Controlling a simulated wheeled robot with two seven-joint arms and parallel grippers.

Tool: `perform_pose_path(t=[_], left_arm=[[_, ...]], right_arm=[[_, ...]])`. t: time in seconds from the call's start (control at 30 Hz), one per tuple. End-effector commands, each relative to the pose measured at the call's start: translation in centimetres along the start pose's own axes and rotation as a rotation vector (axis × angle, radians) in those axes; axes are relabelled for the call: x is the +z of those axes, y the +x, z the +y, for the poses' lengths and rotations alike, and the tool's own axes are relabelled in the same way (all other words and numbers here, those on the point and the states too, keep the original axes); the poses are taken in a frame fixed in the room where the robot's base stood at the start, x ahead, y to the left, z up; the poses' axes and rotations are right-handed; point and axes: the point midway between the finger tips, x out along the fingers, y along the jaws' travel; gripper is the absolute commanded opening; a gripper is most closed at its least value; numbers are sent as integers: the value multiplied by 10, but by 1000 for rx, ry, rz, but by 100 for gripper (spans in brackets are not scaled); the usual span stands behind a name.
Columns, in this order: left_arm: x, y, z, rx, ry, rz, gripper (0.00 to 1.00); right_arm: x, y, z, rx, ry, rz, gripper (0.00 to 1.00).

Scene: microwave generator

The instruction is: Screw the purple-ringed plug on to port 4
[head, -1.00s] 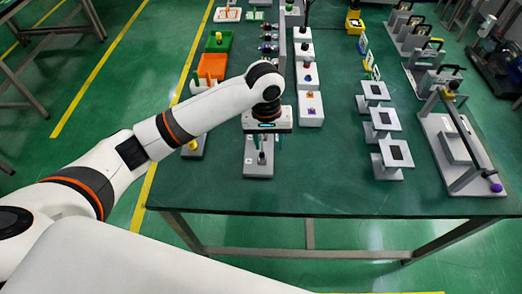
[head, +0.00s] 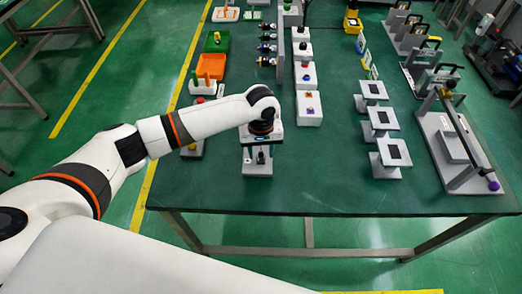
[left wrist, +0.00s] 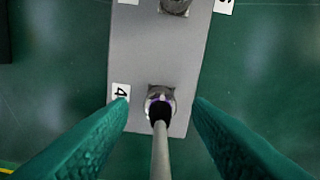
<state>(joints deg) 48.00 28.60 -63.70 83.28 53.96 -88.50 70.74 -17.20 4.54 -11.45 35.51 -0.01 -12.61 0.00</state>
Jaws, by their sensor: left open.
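In the left wrist view, a grey plate (left wrist: 160,50) carries a white label reading 4 (left wrist: 120,92) beside a metal port (left wrist: 161,88), port 4. The purple-ringed plug (left wrist: 160,112) has a black body and a grey cable running toward the camera. It is lined up over port 4 and looks seated at it; whether it is threaded I cannot tell. My left gripper (left wrist: 162,104) is open, with one teal finger on each side of the plug, apart from it. In the head view, my left gripper (head: 262,152) is over the grey stand (head: 258,168). My right gripper is not in view.
A second port (left wrist: 175,5) is at the top of the plate. Grey pedestals (head: 393,153) are farther right. The table front is clear.

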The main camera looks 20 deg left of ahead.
Motion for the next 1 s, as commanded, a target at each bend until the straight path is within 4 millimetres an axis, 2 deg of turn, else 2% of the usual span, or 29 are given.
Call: perform_pose_path(t=[0.1, 0.37, 0.6, 0.67, 1.0], left_arm=[[0, 6, 0, 0, 1, 0, 45], [0, 7, 0, -1, 2, -1, 45], [0, 7, 0, -1, 2, 0, 8], [0, 6, 0, -1, 1, -1, 0], [0, 4, 0, 0, 59, 1, 0]], right_arm=[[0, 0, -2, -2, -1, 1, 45], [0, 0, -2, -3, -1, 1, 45], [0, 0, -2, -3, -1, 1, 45], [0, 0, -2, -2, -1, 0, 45], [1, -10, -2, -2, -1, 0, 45]])
